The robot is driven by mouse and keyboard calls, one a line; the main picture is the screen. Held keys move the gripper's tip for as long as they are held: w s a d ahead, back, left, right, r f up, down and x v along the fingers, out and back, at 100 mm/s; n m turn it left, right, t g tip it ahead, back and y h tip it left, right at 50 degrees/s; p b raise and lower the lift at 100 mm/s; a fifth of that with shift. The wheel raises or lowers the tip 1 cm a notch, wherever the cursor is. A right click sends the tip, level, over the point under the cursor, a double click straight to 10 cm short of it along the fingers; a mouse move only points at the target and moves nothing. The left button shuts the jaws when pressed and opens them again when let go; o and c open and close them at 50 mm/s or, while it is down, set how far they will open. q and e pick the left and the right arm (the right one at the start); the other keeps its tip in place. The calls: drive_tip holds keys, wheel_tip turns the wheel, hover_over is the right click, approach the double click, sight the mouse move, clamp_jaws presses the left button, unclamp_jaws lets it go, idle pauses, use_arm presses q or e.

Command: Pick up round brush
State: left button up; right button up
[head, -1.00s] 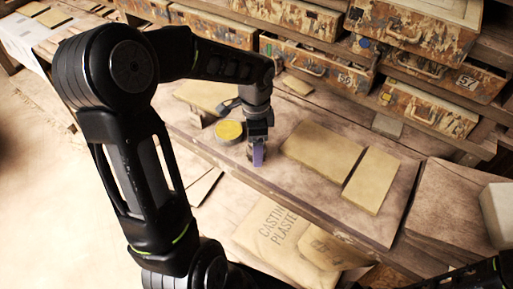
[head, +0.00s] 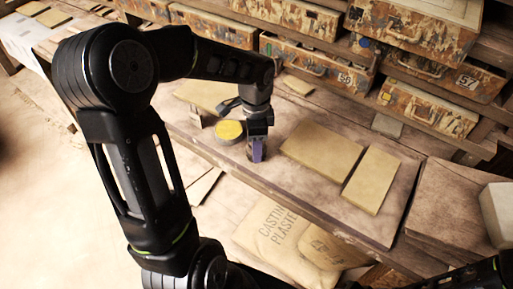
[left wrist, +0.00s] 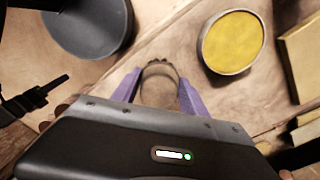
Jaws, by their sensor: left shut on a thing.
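My left gripper (head: 256,153) reaches down over the workbench near its front edge. In the left wrist view its two purple fingers (left wrist: 158,92) are on either side of a round, tan-brown thing with a darker rim, which I take as the round brush (left wrist: 160,84). The gripper is shut on it. In the head view the brush is mostly hidden by the gripper, and I cannot tell whether it touches the bench. My right gripper is not in view.
A round tin with a yellow top (head: 229,130) stands just left of the gripper, and a dark grey round thing (left wrist: 88,24) shows in the left wrist view. Tan boards (head: 322,149) lie to the right on the bench (head: 300,205). Drawers (head: 318,61) stand behind; a plaster bag (head: 280,235) is in front.

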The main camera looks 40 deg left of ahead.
use_arm(q)
drive_tip(key=shift+c, duration=0.9)
wheel_tip(320, 180, up, 10)
drive_tip(key=shift+b, duration=0.6)
